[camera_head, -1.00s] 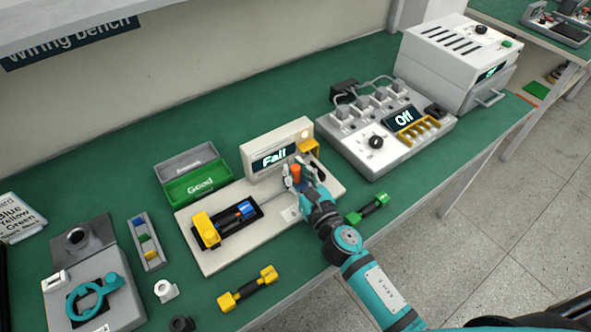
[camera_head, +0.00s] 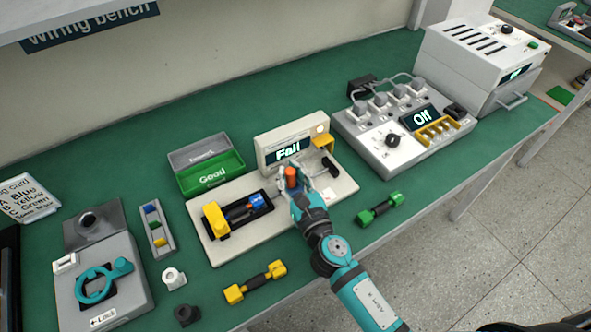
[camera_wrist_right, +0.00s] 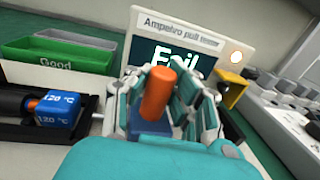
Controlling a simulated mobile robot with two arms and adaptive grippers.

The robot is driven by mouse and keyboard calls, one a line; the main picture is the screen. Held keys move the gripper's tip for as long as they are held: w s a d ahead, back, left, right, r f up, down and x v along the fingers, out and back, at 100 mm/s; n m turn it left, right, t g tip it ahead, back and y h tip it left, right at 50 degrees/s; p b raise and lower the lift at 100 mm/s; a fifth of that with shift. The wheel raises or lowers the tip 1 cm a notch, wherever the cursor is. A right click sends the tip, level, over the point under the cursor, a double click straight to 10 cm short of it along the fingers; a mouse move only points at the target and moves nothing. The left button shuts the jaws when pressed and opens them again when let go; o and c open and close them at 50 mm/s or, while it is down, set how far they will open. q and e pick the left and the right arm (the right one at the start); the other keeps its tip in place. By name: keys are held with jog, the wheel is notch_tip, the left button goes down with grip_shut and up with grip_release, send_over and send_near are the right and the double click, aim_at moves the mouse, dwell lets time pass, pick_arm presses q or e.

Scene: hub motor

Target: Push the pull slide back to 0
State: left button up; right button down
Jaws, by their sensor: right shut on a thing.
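The pull tester (camera_head: 345,190) is a pale base plate with an upright display (camera_head: 289,150) reading "Fail". The pull slide's orange knob (camera_head: 291,176) stands between the fingers of my right gripper (camera_head: 296,182), which is shut on it; the knob also shows in the right wrist view (camera_wrist_right: 158,93). Below the knob a blue part shows between the fingers. Left of the gripper, a yellow holder (camera_head: 215,220) and a blue block marked "120 °C" (camera_wrist_right: 58,108) sit in a black recess. The fingers hide much of the slide track and any scale. My left gripper is not in view.
Green "Good" bin (camera_head: 212,178) stands behind the tester. A green-handled tool (camera_head: 380,208) and a yellow-handled tool (camera_head: 255,281) lie in front. A power unit reading "Off" (camera_head: 405,150) stands right; a fixture with a teal ring (camera_head: 95,285) stands left.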

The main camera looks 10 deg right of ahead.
jog(key=shift+s+a+f, duration=0.2)
jog(key=c, duration=1.6)
grip_release()
jog(key=o, duration=0.5)
jog(key=shift+s+r, duration=0.15)
jog(key=shift+s, duration=0.05)
jog(key=shift+w, duration=0.1)
jog(key=v, duration=1.2)
jog(key=shift+r, duration=0.1)
